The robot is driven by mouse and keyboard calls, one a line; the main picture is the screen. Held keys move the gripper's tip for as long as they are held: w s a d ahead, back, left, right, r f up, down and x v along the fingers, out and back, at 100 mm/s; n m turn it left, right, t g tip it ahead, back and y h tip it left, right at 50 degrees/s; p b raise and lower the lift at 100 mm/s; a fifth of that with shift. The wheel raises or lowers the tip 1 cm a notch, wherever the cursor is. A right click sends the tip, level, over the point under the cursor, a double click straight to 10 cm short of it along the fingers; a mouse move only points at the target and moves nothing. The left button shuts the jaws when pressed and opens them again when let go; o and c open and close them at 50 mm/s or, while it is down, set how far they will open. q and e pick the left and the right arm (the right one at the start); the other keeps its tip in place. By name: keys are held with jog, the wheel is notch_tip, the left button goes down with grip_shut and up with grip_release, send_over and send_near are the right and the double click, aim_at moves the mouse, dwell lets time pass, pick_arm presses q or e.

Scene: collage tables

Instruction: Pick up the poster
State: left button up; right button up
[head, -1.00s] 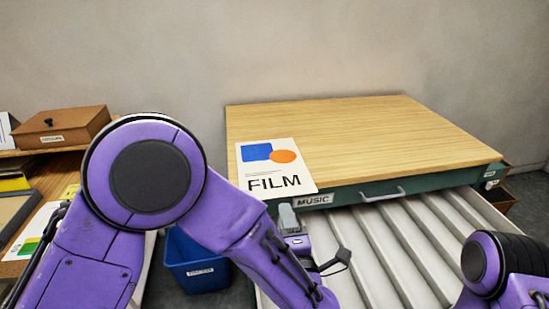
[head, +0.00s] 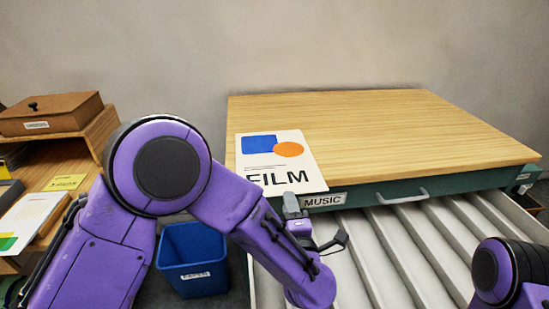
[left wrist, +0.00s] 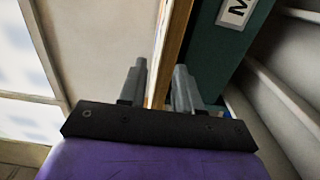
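The poster (head: 270,160) is a white sheet with a blue shape, an orange disc and the word FILM. It lies flat on the wooden top at its front left, reaching the front edge. My left gripper (head: 292,207) is at the poster's near edge, its tip overlapping that edge in the picture. In the left wrist view my left gripper (left wrist: 160,88) has its two fingers apart, with the thin edge of the top between or just beyond them. I cannot tell whether the fingers touch the poster. My right gripper is out of view.
The wooden-topped cabinet (head: 400,130) has a green front with a MUSIC label (head: 323,199) and a handle (head: 402,196). Pale slats (head: 400,240) lie below it. A blue bin (head: 193,260) stands on the floor. A shelf with a brown box (head: 50,114) is at left.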

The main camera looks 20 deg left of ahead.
pick_arm(q)
jog(key=p+x, duration=0.1)
jog(key=x, duration=0.4)
jog(key=shift+w, duration=0.25)
jog(key=shift+d, duration=0.1)
grip_shut()
